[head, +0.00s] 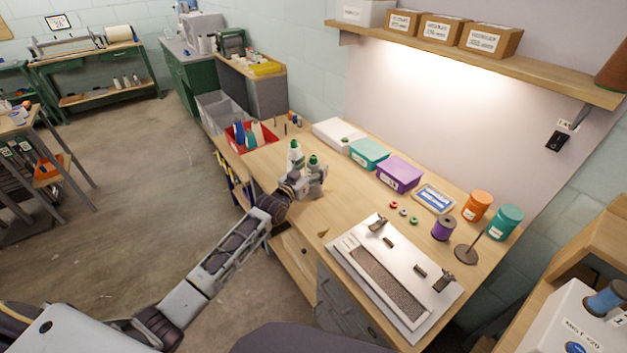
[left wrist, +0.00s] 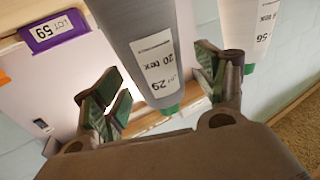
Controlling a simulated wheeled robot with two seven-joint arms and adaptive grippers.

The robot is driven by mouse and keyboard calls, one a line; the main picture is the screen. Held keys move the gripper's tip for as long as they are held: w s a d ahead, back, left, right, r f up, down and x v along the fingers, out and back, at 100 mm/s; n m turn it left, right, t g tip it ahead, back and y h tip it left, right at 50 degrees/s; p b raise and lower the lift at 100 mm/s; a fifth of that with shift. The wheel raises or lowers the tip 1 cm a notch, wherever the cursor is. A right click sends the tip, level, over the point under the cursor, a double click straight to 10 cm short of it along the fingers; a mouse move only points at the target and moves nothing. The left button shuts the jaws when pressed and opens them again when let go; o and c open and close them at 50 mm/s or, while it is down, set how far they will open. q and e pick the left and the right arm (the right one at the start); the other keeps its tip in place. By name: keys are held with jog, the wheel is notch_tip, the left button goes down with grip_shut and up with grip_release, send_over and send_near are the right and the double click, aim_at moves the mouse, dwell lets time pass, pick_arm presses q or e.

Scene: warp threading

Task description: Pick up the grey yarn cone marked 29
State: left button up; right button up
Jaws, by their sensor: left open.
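The grey yarn cone marked 29 (left wrist: 152,55) stands large in the left wrist view, with a white label and a green tip. In the head view a grey cone with a green tip (head: 314,167) stands at my left gripper (head: 306,186), partly hidden by it. In the left wrist view my left gripper (left wrist: 160,90) is open, with one finger on each side of the cone. Gaps show between the fingers and the cone. A paler cone marked 56 (left wrist: 246,28) is just beyond the right finger, and a pale cone (head: 294,150) shows behind the gripper. My right gripper is not in view.
A red bin of bottles (head: 262,142) stands beyond the cones. Teal (head: 369,153) and purple (head: 399,173) boxes line the back of the bench. A metal plate with fixtures (head: 345,243) lies at the front right.

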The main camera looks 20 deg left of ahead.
pick_arm(q)
jog(key=shift+w+d, duration=0.15)
jog(key=shift+w, duration=0.3)
grip_shut()
dwell(0.6)
